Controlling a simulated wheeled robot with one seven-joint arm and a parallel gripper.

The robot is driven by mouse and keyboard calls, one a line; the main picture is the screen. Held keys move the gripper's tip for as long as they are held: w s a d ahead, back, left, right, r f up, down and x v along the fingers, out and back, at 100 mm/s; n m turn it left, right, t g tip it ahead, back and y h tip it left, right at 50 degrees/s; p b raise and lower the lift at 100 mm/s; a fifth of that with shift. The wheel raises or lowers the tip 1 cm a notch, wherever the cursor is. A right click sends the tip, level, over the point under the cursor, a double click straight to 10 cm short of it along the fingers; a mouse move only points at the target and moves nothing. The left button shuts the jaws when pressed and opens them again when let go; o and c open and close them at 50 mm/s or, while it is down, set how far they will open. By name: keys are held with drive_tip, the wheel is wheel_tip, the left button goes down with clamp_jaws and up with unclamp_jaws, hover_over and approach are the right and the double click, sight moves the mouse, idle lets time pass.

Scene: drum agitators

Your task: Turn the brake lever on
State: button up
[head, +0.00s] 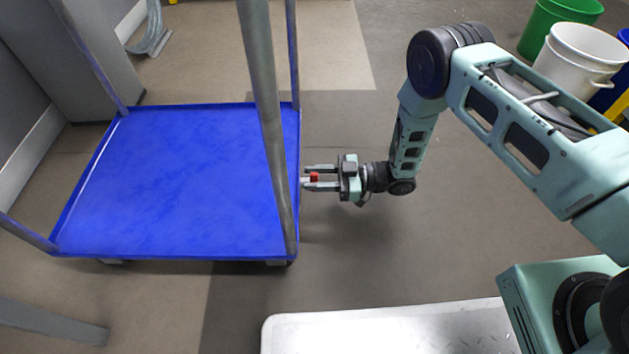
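A small red piece (314,177), which looks like the brake lever, shows at the right edge of the blue cart platform (180,180). My gripper (308,178) comes in from the right, and its two fingers point left toward the cart's edge. The fingers are apart, one on the far side of the red piece and one on the near side. I cannot tell whether either finger touches it. The lever's mount and most of its shape are hidden or too small to make out.
A grey cart post (268,120) rises just left of my gripper. A white surface (390,330) lies at the bottom. Green (560,20) and white (580,55) buckets stand at the top right. Grey floor is clear below my gripper.

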drive_tip(key=shift+a, duration=0.2)
clamp_jaws()
drive_tip(key=shift+s+r+n+p, duration=0.1)
drive_tip(key=shift+r+n+p, duration=0.05)
drive_tip(key=shift+n+p, duration=0.2)
drive_tip(key=shift+s+n+p, duration=0.15)
drive_tip(key=shift+n+p, duration=0.8)
drive_tip(key=shift+p, duration=0.05)
drive_tip(key=n+p, duration=0.3)
drive_tip(key=n, duration=0.2)
drive_tip(key=s+f+n+p, duration=0.1)
drive_tip(key=n+p, duration=0.2)
drive_tip(key=n, duration=0.2)
drive_tip(key=f+n+p, duration=0.1)
drive_tip(key=n+p, duration=0.2)
drive_tip(key=n, duration=0.2)
drive_tip(key=shift+s, duration=0.2)
drive_tip(key=shift+n+p, duration=0.3)
